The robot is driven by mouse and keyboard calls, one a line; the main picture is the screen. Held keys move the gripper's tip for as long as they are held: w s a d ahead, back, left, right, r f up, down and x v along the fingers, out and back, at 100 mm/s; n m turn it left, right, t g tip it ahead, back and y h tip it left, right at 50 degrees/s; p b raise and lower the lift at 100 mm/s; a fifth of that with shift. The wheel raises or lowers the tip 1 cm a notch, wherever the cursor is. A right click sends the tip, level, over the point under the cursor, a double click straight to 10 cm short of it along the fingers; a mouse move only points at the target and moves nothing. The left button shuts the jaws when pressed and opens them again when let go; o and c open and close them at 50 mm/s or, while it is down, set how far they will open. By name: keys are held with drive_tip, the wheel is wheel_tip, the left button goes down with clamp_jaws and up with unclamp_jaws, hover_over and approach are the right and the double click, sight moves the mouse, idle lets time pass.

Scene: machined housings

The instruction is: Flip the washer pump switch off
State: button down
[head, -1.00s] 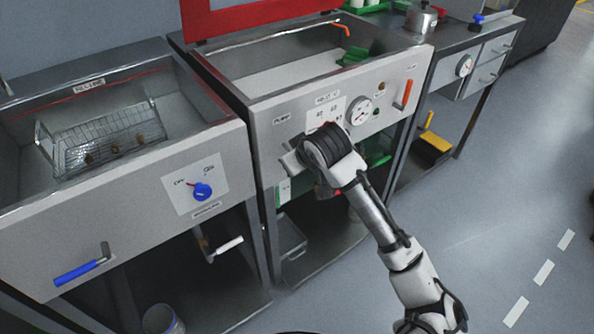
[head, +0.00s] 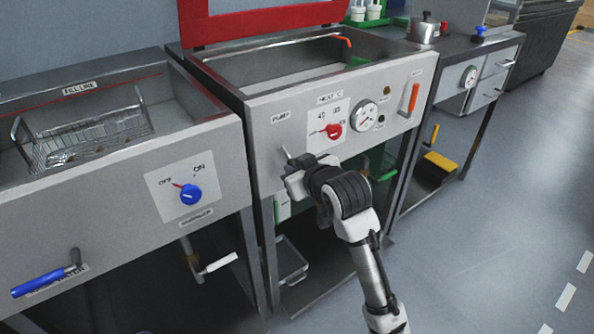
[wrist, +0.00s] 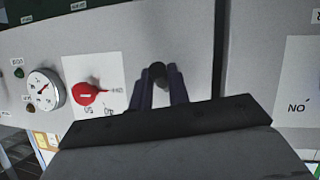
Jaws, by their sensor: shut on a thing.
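The washer's grey front panel (head: 262,118) carries a "PUMP" label (head: 281,117) at its left end. Below the label a small switch lever (head: 286,152) sticks out at my gripper (head: 291,165). In the wrist view my gripper (wrist: 161,74) has its two dark fingers close together on the dark, rounded end of the pump switch (wrist: 157,70). The fingers and my wrist hide much of the switch, so I cannot tell its exact position.
A red heat knob (head: 333,131) and a round gauge (head: 366,116) sit right of the switch. An orange handle (head: 413,98) is farther right. A blue rinse knob (head: 190,194) is on the left tank. The raised red-framed lid (head: 262,22) stands behind.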

drive_tip(key=c, duration=1.3)
unclamp_jaws()
drive_tip(key=v, duration=1.3)
drive_tip(key=shift+s+d+r, duration=0.15)
drive_tip(key=shift+s, duration=0.25)
